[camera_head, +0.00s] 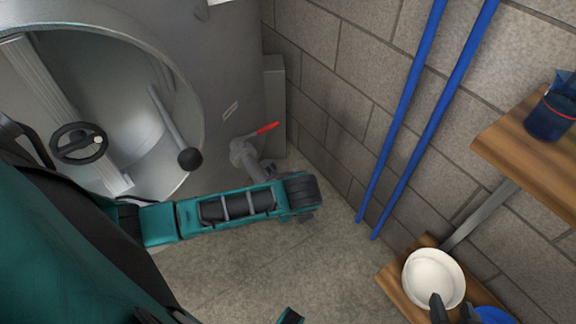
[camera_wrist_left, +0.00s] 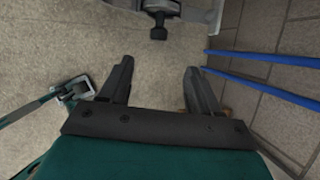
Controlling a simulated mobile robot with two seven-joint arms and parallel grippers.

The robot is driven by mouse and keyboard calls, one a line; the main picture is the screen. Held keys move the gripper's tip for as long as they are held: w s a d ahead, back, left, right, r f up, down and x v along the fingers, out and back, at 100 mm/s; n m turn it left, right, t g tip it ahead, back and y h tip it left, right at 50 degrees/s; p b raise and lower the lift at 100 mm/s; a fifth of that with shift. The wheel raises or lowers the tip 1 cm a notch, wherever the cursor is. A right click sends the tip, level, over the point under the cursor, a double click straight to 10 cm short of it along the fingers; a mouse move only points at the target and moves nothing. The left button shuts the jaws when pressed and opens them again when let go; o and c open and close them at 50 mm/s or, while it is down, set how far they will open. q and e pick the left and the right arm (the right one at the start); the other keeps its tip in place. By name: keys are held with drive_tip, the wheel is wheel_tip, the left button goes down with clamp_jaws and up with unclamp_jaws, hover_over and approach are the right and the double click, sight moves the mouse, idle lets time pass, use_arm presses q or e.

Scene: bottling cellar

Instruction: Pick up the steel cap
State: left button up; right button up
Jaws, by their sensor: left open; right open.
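I cannot make out a steel cap in either view. My right gripper (camera_head: 453,308) shows at the bottom edge of the head view. Its dark fingers are apart, one overlapping the near side of a white bowl (camera_head: 430,268); I cannot tell whether it touches. My left gripper (camera_wrist_left: 157,72) shows in the left wrist view, its two dark fingers spread with nothing between them, over the floor. In the head view the left arm reaches in from the left, and its fingers are hidden.
A steel tank (camera_head: 225,65) with a round opening stands at left. A valve with a red handle (camera_head: 267,128) is on its lower side. Blue pipes (camera_head: 410,90) run along the block wall. Wooden shelves (camera_head: 530,150) at right hold a blue jug (camera_head: 550,118) and a blue dish (camera_head: 495,314).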

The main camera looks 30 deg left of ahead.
use_arm(q)
drive_tip(key=b+x, duration=0.5)
drive_tip(key=x, duration=0.6)
drive_tip(key=shift+a+f, duration=0.15)
drive_tip(key=shift+f, duration=0.05)
clamp_jaws()
